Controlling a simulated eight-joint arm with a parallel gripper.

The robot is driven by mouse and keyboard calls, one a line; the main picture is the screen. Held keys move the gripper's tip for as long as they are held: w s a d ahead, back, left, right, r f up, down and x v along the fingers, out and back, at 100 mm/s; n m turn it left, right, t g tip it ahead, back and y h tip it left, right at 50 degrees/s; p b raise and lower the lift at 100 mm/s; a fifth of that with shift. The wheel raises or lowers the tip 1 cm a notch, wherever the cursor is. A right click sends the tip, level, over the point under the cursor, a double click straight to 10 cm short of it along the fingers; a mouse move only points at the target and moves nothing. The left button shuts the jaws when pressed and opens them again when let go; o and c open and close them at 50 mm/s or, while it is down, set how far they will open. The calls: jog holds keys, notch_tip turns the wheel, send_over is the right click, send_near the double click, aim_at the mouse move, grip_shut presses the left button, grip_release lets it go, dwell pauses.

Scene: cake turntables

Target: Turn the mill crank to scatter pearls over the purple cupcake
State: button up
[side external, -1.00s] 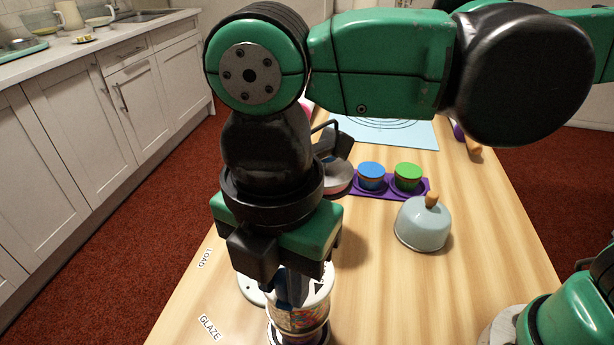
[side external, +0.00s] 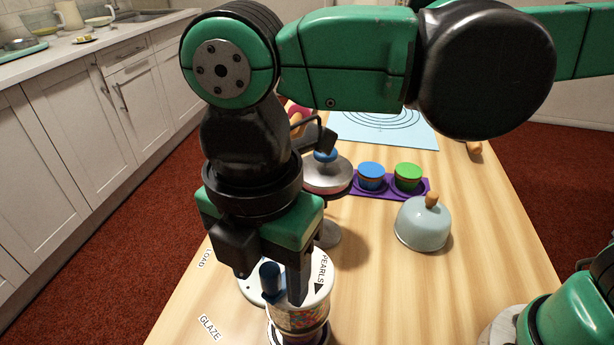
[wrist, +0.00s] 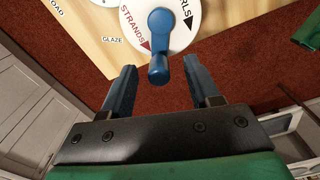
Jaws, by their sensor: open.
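The mill (side external: 301,318) stands at the near edge of the table, with a white lid marked PEARLS and a clear body of coloured bits. Its blue crank (side external: 270,282) has an upright knob; in the wrist view the crank (wrist: 159,38) lies on the lid between the STRANDS and PEARLS marks. My gripper (wrist: 160,68) is open, one finger on each side of the knob, with gaps on both sides. In the side view my gripper (side external: 279,287) hangs right over the lid. I cannot make out a purple cupcake; the area under the mill is mostly hidden.
A purple tray (side external: 421,191) holds a blue-topped cupcake (side external: 371,172) and a green-topped one (side external: 408,172). A pale blue dome (side external: 422,226) with a wooden knob stands right of the mill. A round metal device (side external: 327,177) is behind my gripper. A light blue mat (side external: 424,135) lies further back.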

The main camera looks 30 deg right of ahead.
jog(key=shift+r, duration=3.5)
